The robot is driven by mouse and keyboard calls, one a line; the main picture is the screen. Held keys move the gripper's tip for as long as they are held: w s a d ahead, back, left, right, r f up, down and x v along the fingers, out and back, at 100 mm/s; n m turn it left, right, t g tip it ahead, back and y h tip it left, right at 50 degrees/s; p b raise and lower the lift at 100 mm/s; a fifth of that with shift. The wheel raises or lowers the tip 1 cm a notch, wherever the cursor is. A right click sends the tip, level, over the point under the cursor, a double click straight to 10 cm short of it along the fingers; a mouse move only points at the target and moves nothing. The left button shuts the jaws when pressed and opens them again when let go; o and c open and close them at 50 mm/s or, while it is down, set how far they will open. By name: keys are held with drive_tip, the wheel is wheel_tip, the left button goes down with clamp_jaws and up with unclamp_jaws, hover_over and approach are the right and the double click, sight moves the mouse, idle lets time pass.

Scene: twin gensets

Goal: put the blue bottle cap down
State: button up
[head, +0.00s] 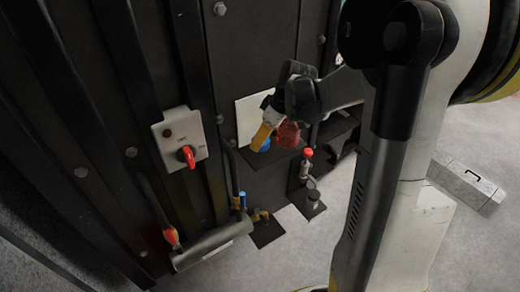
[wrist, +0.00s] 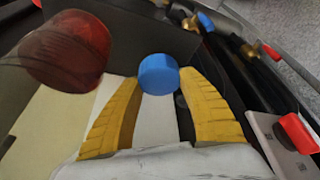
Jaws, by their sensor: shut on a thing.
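The blue bottle cap (wrist: 158,74) is held between the two yellow fingertips of my gripper (wrist: 157,82) in the wrist view. In the head view my gripper (head: 262,137) is in front of the dark panel wall, and a little of the blue cap (head: 264,145) shows behind the yellow finger. A red translucent jar or bottle (wrist: 68,50) is to the left of the cap in the wrist view, and it also shows in the head view (head: 288,134), right beside my gripper. The cap's underside is hidden.
A grey switch box (head: 179,139) with a red knob is on the wall at left. A red-topped valve (head: 307,166) and a blue-handled valve (head: 243,202) stand below my gripper. A grey toolbox (head: 467,184) lies on the floor at right.

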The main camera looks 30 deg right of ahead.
sight(261, 153)
drive_tip(key=shift+f+b, duration=0.4)
drive_tip(key=shift+f, duration=1.55)
drive_tip(key=shift+f, duration=0.2)
drive_tip(key=o, duration=1.2)
drive_tip(key=shift+o, duration=0.2)
drive_tip(key=shift+r, duration=0.1)
